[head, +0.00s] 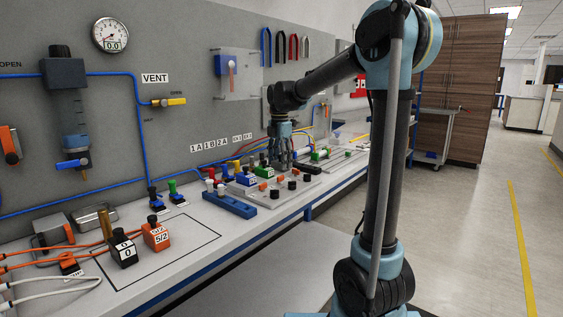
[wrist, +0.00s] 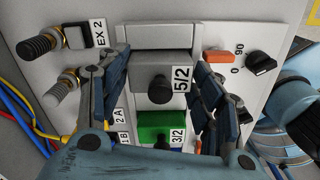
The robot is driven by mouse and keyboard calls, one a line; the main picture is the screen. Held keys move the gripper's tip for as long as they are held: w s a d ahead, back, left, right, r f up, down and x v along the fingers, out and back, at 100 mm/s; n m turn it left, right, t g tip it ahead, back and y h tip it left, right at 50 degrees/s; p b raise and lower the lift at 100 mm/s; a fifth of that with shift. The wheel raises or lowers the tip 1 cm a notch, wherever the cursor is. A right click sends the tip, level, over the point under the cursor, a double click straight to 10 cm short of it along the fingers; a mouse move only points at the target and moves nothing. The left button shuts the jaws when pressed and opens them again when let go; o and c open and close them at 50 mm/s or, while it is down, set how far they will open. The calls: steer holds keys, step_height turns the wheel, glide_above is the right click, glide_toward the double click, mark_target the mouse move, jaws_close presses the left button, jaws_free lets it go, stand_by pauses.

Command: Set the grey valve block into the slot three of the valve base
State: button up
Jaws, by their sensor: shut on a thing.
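The grey valve block (wrist: 150,68), with a black knob and a 5/2 label, is between the fingers of my gripper (wrist: 163,66) in the wrist view. My gripper is shut on it. The block is over the pale valve base (wrist: 225,35), in line with the green 3/2 block (wrist: 153,126); whether it is fully seated is hidden. In the head view my gripper (head: 281,160) points down at the valve base (head: 297,198), and the grey block cannot be made out there. The green block (head: 264,171) and a blue block (head: 246,179) sit on the base beside the gripper.
Blue and yellow tubes run at the left edge. Black 0 and orange 5/2 blocks (head: 156,236) stand on the near bench, beside a blue rack (head: 229,205).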

steer(key=o, duration=1.3)
steer(key=shift+c, duration=0.2)
steer(key=shift+o, duration=0.2)
steer(key=o, duration=0.4)
steer(key=shift+c, duration=0.2)
steer(key=shift+r, duration=3.55)
